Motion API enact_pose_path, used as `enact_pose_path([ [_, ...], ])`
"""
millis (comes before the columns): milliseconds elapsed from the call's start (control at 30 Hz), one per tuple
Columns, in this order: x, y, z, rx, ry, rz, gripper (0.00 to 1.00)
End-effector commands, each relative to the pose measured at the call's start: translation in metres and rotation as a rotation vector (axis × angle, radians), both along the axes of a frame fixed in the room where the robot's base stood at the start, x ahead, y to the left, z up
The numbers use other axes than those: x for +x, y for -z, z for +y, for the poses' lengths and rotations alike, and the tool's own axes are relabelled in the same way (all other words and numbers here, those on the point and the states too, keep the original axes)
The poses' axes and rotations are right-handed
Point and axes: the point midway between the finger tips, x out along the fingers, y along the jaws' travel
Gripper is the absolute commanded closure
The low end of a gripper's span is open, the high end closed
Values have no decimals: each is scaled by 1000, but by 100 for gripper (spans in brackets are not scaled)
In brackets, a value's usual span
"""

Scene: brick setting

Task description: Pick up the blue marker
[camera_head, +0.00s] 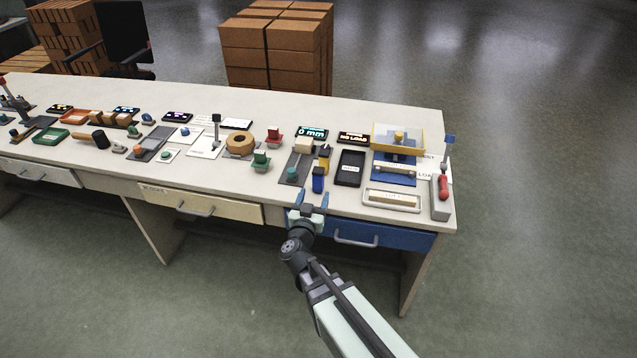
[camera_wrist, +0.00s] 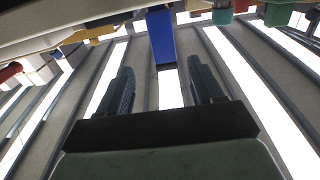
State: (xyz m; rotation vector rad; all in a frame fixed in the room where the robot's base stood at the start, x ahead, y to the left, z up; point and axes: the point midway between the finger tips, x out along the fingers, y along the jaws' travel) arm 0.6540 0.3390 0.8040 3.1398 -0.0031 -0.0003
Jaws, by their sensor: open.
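The blue marker (camera_head: 318,180) looks like a small upright blue block near the front edge of the bench, just in front of a yellow and black piece. In the wrist view the blue marker (camera_wrist: 161,38) lies ahead of the fingertips, in line with the gap between them. My gripper (camera_head: 311,199) is at the front edge of the bench, above the blue drawer and close to the marker. In the wrist view my gripper (camera_wrist: 160,75) has its two dark fingers spread, with nothing between them.
A grey plate with a teal knob (camera_head: 292,173) stands left of the marker, and a black tray (camera_head: 350,168) right of it. A yellow and black piece (camera_head: 324,157) is close behind. The blue drawer (camera_head: 365,234) is below. Farther right are a framed white bar (camera_head: 393,199) and a red-handled lever (camera_head: 442,188).

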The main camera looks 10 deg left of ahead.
Motion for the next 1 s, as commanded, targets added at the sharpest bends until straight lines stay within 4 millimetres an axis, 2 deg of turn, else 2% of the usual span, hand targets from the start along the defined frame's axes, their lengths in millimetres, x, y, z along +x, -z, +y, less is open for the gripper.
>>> enact_pose_path([
  [33,13,1,1,1,3,-1,34],
  [233,44,0,1,1,1,-1,34],
  [667,66,-3,2,2,-1,-1,34],
  [1000,107,-8,6,2,-1,0,34],
])
